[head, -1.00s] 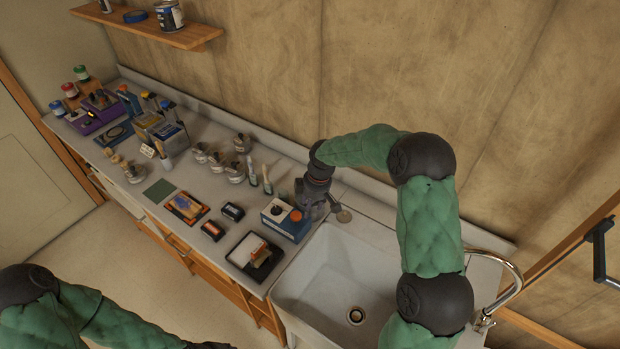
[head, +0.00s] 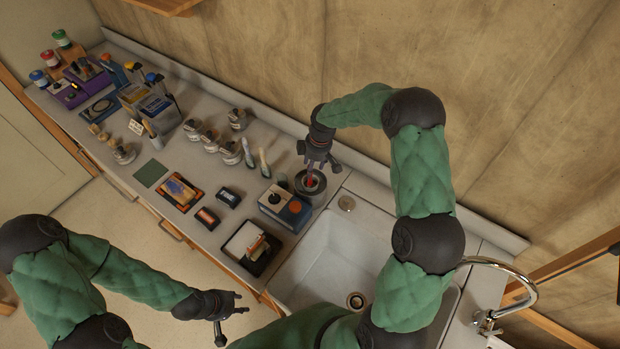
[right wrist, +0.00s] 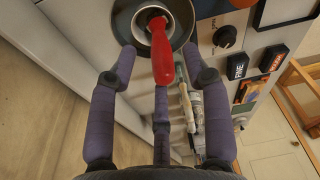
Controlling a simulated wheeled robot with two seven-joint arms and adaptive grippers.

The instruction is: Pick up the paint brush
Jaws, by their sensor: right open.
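A red handle (right wrist: 161,52), which looks like the paint brush, stands in a dark round holder (right wrist: 122,22); its lower end is hidden inside. In the head view the red handle (head: 310,181) shows in the holder (head: 299,187) at the bench's back, beside the sink. My right gripper (head: 318,166) is open just above it. In the right wrist view its fingers (right wrist: 160,85) are spread, with the handle's end between them; I cannot tell whether any finger touches it. My left gripper (head: 233,316) is open and empty at the lower left, in front of the bench.
A blue and white control box (head: 285,207) stands close in front of the holder. Two upright pale-handled items (head: 256,158) stand left of it. The sink (head: 327,245) lies to the right, with a curved tap (head: 525,280). Several cans and boxes crowd the bench's far left.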

